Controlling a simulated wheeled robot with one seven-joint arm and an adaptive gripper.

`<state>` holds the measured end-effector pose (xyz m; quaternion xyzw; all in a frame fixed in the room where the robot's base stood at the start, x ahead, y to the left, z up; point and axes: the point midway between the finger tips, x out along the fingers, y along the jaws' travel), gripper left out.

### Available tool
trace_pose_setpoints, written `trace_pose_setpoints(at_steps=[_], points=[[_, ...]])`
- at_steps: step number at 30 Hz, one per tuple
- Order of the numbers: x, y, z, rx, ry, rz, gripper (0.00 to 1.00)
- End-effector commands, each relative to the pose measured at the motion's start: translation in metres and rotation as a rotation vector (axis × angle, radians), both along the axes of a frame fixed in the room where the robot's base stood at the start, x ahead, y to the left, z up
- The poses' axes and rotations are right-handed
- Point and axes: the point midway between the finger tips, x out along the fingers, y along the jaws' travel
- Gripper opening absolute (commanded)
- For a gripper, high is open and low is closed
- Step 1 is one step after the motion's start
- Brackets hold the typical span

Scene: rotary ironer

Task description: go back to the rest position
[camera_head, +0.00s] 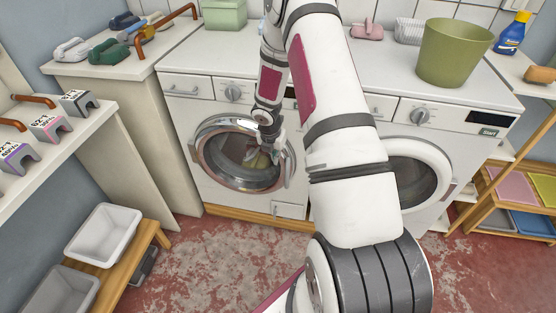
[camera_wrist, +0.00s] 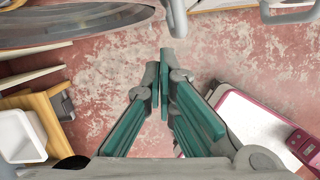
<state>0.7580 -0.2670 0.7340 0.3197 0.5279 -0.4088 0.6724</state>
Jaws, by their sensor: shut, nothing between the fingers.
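My gripper (camera_head: 277,146) hangs in front of the left washing machine (camera_head: 185,120), at its round door (camera_head: 240,183), and partly covers the door's right side. In the wrist view my gripper (camera_wrist: 162,78) points down towards the floor, its teal fingers closed together with nothing between them. Some light cloth (camera_head: 258,160) shows behind the door opening, partly hidden by the gripper. Whether the gripper touches the door rim, I cannot tell.
A second machine with a round door (camera_head: 412,180) stands right, partly behind my arm. A green bin (camera_head: 452,52) is on its top. A white tub (camera_head: 103,233) sits on a low wooden bench at left. A shelf with trays (camera_head: 505,188) stands at right. The red floor (camera_head: 215,265) in front is clear.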

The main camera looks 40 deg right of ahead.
Motion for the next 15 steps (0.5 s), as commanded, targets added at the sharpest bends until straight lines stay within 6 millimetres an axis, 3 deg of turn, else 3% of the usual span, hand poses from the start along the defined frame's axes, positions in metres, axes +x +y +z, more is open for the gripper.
trace_pose_setpoints(at_steps=[6, 15], points=[[-0.006, 0.007, 0.037, 0.000, -0.002, 0.000, 0.00], [-0.009, 0.012, 0.053, 0.002, 0.001, 0.000, 0.00]])
